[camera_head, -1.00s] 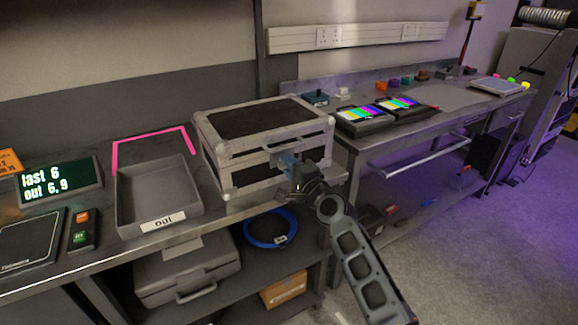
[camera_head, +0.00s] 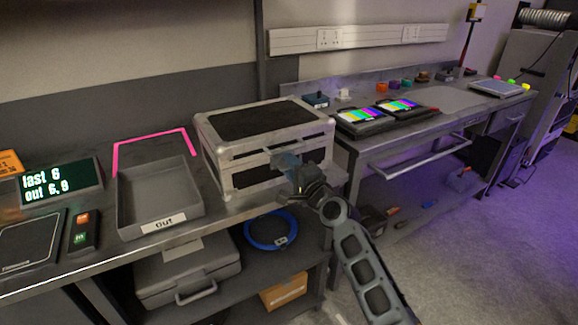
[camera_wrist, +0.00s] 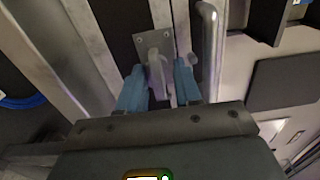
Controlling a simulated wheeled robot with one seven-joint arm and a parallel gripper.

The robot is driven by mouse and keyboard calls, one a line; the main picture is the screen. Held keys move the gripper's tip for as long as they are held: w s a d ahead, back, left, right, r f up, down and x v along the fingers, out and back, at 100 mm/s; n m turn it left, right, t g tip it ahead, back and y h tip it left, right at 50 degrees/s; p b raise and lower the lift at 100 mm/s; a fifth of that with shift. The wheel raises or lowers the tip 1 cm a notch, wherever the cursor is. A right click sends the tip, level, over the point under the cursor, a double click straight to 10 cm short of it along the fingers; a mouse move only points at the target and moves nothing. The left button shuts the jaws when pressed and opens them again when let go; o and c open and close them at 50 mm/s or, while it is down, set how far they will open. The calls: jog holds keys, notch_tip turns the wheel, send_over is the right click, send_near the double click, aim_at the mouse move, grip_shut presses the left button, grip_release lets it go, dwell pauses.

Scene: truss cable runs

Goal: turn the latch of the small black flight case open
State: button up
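The small black flight case (camera_head: 222,150) with silver edges stands closed on the bench in the head view. My gripper (camera_head: 287,163) is at its front face and hides the latch there. In the wrist view the latch (camera_wrist: 156,72) is a grey lever on a metal plate with screws. My gripper's two blue fingers (camera_wrist: 160,88) stand apart on either side of the lever. The left finger is close to it, and a gap shows at the right finger. I cannot tell whether either finger touches it.
A silver bar handle (camera_wrist: 209,45) is just right of my fingers in the wrist view. A grey tray (camera_head: 135,222) marked out stands left of the case. A grey case (camera_head: 190,270) and a blue cable coil (camera_head: 250,241) lie on the shelf below.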

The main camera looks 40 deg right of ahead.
jog(key=v, duration=0.7)
jog(key=shift+a, duration=0.1)
dwell(0.4)
jog(key=s+a+f+n+g+y, duration=0.1)
jog(key=s+a+f+n, duration=0.15)
jog(key=s+a, duration=0.35)
jog(key=s+a+f+n, duration=0.2)
jog(key=s+a+n, duration=0.2)
jog(key=s, duration=0.4)
jog(key=s+a+f+n+g+y, duration=0.1)
jog(key=s+a+f+n, duration=0.2)
jog(key=s, duration=0.4)
jog(key=s+a+r+n+y, duration=0.1)
jog(key=s+a+r+n, duration=0.4)
jog(key=s, duration=0.4)
jog(key=s+a+r+n+y, duration=0.2)
jog(key=s+a+r+n, duration=0.3)
jog(key=s+n, duration=0.2)
jog(key=s, duration=0.2)
jog(key=shift+s+a+g, duration=0.3)
jog(key=shift+o, duration=0.4)
